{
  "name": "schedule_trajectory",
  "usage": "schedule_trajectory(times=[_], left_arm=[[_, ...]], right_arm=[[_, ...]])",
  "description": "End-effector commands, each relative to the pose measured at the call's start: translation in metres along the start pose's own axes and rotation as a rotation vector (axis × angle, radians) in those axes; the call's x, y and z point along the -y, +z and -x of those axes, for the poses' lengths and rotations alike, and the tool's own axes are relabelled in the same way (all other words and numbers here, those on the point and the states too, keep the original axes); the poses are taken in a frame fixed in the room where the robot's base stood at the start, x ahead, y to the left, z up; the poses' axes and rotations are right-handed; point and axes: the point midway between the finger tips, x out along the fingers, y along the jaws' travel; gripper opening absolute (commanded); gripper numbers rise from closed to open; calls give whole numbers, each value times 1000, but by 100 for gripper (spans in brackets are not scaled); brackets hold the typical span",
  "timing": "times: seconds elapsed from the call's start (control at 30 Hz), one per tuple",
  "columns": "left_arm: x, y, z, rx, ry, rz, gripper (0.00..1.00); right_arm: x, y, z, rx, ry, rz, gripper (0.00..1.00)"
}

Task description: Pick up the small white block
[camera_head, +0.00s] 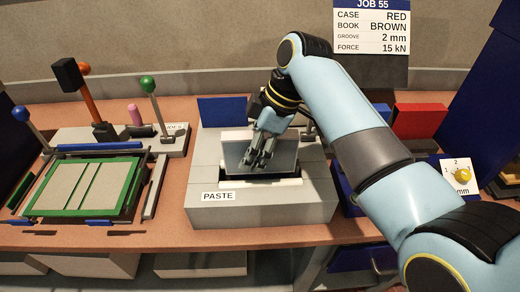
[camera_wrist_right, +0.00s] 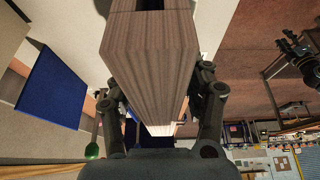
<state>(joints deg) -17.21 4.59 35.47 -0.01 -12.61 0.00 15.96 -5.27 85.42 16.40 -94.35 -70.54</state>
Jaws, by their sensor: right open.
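A pale block with fine page-like layers (camera_wrist_right: 150,60) fills the middle of the right wrist view, between the two fingers of my right gripper (camera_wrist_right: 160,98). Its near end looks close to the palm. In the head view my right gripper (camera_head: 258,152) points down at the paste station (camera_head: 262,209), in front of a grey upright slab (camera_head: 233,158). The jaws are open; whether a finger touches the block cannot be told. The gripper partly hides what is behind it. My left gripper is not in view.
A blue panel (camera_head: 222,110) stands behind the station. Left of it lies a green-framed board (camera_head: 133,187) with levers (camera_head: 150,90) behind. A red block (camera_head: 420,120) stands at the right, behind my right arm. The bench front between board and station is clear.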

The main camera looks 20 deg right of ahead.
Motion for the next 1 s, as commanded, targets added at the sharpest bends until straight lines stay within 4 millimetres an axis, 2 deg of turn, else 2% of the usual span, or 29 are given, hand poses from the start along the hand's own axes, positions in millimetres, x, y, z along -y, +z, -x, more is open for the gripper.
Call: schedule_trajectory(times=[0.43, 0.8, 1.0], left_arm=[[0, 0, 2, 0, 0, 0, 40], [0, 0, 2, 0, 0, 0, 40], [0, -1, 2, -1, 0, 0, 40]], right_arm=[[0, 1, -2, 0, 0, 0, 51], [0, 1, -2, 0, 0, 0, 2], [0, 1, -2, -1, 1, 0, 0]])
